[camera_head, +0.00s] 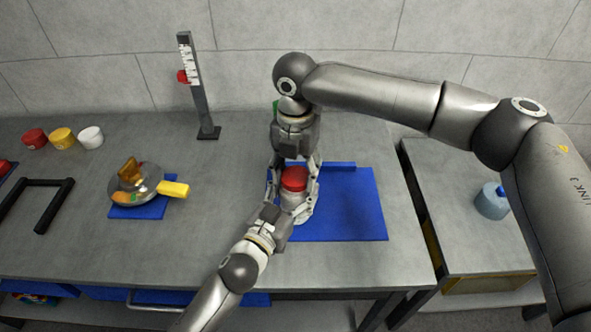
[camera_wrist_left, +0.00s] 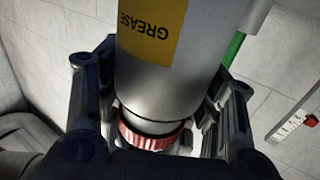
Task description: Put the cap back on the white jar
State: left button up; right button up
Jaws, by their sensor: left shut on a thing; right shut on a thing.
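The white jar (camera_head: 289,203) stands upright on the blue mat in the head view. It also fills the left wrist view (camera_wrist_left: 160,75), where its yellow GREASE label reads upside down. The red cap (camera_head: 294,178) is at the jar's mouth; its ridged side shows in the left wrist view (camera_wrist_left: 150,138). I cannot tell whether it is fully seated or threaded. My left gripper (camera_head: 283,207) is shut on the jar from the front left. My right gripper (camera_head: 295,172) reaches down from above and is shut on the cap. Fingers partly hide both things.
The blue mat (camera_head: 350,210) is clear on its right. A pan (camera_head: 136,185) with a yellow handle, a dark bar frame (camera_head: 40,203), and red, yellow and white jars (camera_head: 90,137) stand left. A ruler post (camera_head: 198,85) rises behind. A blue container (camera_head: 491,202) is on the right table.

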jog(key=shift+f, duration=0.5)
pick_arm(q)
grip_shut()
pick_arm(e)
jog(key=shift+o, duration=1.1)
jog(key=o, duration=0.4)
jog(key=shift+r, duration=2.25)
jog(key=shift+c, duration=0.3)
